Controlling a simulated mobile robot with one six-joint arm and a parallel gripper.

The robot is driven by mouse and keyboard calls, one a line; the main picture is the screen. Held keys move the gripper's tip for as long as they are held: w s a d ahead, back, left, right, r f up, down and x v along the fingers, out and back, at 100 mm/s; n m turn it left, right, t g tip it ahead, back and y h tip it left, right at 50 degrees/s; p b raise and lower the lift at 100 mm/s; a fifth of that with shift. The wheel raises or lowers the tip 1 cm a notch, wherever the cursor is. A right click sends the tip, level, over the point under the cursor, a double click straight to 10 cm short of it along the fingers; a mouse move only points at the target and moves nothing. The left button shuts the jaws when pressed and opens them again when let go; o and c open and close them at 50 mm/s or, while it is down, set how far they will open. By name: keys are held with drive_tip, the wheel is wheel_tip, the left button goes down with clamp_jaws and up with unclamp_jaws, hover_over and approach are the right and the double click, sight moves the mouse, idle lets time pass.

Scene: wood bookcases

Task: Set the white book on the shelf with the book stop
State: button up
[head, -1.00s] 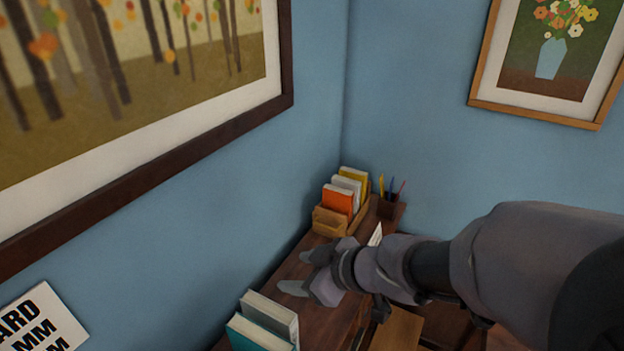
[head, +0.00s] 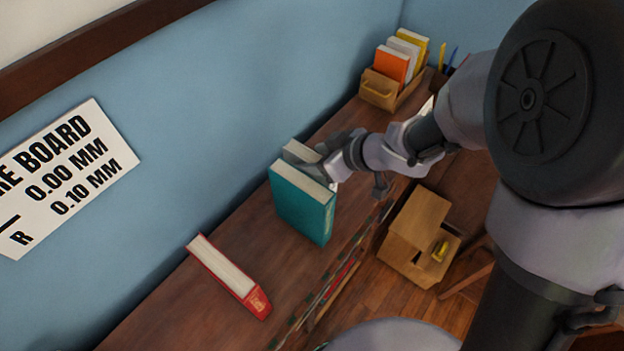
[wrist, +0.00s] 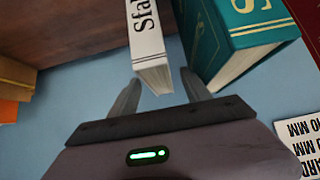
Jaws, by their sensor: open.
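The white book (wrist: 147,35) stands upright beside a teal book (wrist: 240,30) in the wrist view. In the head view only part of the white book (head: 298,150) shows, behind the teal book (head: 303,205). My gripper (head: 322,155) is at the top of the white book. In the wrist view my gripper (wrist: 160,76) is open, with its fingers on either side of the white book's near end. One finger lies between the white and teal books. I cannot tell whether the fingers touch it. I cannot make out a book stop.
A wooden holder (head: 378,90) with several books stands farther back by the blue wall. An open cardboard box (head: 405,245) is below on the right.

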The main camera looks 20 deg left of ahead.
drive_tip(key=shift+x, duration=1)
drive_tip(key=shift+s+r, duration=0.1)
drive_tip(key=shift+r, duration=0.05)
drive_tip(key=shift+c, duration=0.3)
drive_tip(key=shift+d, duration=0.1)
clamp_jaws()
